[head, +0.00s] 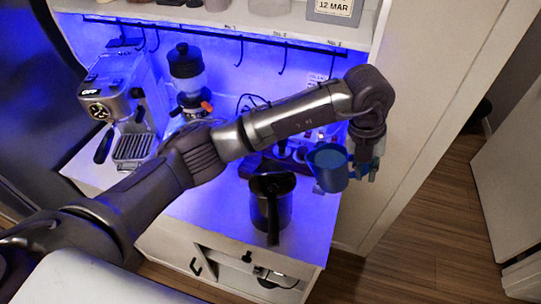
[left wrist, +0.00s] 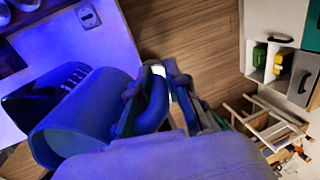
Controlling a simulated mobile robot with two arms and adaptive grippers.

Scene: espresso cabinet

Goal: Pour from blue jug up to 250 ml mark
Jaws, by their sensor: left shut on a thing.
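The blue jug (head: 328,170) hangs in the air near the right end of the counter, its open mouth facing up and looking roughly upright. My left gripper (head: 366,168) is shut on its handle, at the jug's right. In the left wrist view the jug (left wrist: 75,128) fills the left side and the fingers (left wrist: 158,95) close around its handle. What is inside the jug cannot be made out. A dark jug (head: 272,208) with a handle stands on the counter, left of and below the blue jug in the head view. No 250 ml mark can be read. My right gripper is not seen.
An espresso machine (head: 118,100) and a grinder (head: 188,75) stand at the counter's left. A shelf (head: 230,18) with hooks runs above. My left arm crosses over the counter (head: 205,208). Wooden floor (head: 425,210) lies to the right.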

